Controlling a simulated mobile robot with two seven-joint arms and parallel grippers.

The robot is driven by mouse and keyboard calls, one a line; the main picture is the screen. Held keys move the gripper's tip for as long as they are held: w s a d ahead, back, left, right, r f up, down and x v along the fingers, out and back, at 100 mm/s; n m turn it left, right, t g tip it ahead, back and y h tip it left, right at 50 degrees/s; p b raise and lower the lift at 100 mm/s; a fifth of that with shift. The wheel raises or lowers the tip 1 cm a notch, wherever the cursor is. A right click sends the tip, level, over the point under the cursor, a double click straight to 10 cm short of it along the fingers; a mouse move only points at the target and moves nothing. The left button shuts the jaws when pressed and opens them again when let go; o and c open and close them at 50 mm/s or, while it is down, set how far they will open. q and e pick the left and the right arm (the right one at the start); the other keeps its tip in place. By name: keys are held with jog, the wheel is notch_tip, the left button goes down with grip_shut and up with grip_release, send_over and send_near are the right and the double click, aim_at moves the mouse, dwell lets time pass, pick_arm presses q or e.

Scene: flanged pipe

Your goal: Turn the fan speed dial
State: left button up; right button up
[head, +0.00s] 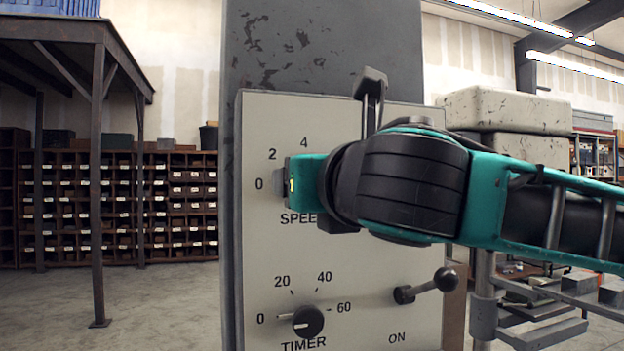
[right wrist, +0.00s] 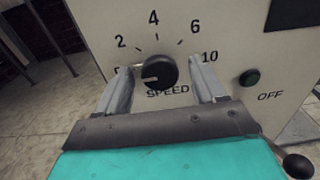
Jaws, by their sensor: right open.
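The fan speed dial is a round black knob (right wrist: 160,72) on a pale panel (head: 257,120), above the word SPEED. Its white mark points left, toward the 0. My right gripper (right wrist: 161,71) is open, with one grey finger on each side of the dial. I cannot tell whether the fingers touch it. In the head view my right arm comes in from the right and its gripper (head: 282,181) is at the SPEED scale, hiding the dial. My left gripper is not in view.
Below on the panel are a black TIMER dial (head: 308,321) and a lever with a black knob (head: 445,280) near the word ON. Shelves of bins (head: 180,205) stand far behind at the left.

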jog(key=shift+w, duration=0.1)
jog(key=c, duration=1)
jog(key=shift+c, duration=0.2)
jog(key=shift+m, duration=13.3)
